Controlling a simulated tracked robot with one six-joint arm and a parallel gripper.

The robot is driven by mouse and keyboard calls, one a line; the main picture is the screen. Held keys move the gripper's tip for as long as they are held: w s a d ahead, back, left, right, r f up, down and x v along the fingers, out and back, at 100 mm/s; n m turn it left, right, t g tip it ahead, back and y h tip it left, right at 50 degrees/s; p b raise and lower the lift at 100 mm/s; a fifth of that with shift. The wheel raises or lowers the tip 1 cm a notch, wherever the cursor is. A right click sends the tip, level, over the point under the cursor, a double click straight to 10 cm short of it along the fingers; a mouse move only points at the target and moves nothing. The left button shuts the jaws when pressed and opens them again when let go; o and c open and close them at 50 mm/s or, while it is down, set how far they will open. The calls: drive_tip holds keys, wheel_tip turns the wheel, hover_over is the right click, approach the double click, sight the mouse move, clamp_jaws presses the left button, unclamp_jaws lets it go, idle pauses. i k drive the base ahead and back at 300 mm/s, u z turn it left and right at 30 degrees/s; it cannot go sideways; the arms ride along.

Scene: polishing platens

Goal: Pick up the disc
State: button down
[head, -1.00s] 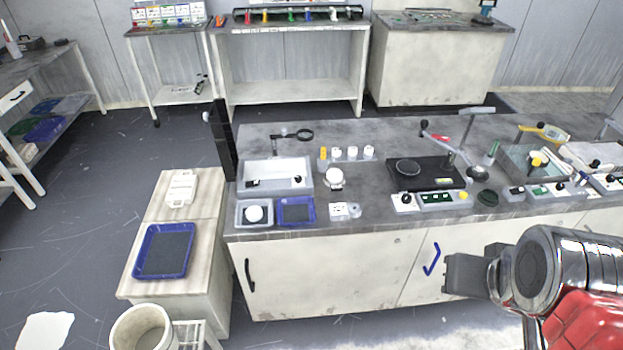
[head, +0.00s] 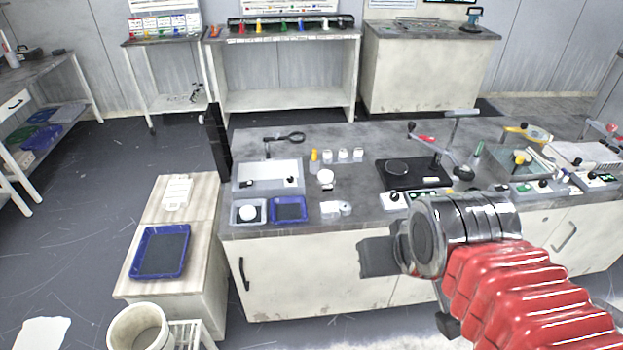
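A white round disc (head: 249,211) lies in a small grey tray (head: 236,221) at the front left of the bench. A second white round piece (head: 326,177) sits on the bench behind and to the right. A dark round platen (head: 397,168) lies on a black machine base (head: 400,183). Which of these is the task's disc I cannot tell. My gripper (head: 376,257) is in front of the bench's cabinet doors, apart from all of them. Its fingers are not clear enough to tell open from shut. My arm hides part of the bench's front right.
The bench (head: 262,228) also holds a blue tray (head: 291,209), a grey tray (head: 268,176), small bottles (head: 342,156) and a magnifier (head: 291,137). A low wooden cabinet (head: 204,205) with a blue tray (head: 160,251) stands left. A bucket (head: 138,328) is on the floor.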

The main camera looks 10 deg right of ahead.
sight(324, 177)
drive_tip(key=z, duration=0.05)
drive_tip(key=i, duration=1)
drive_tip(key=k, duration=0.5)
drive_tip(key=u, duration=1.55)
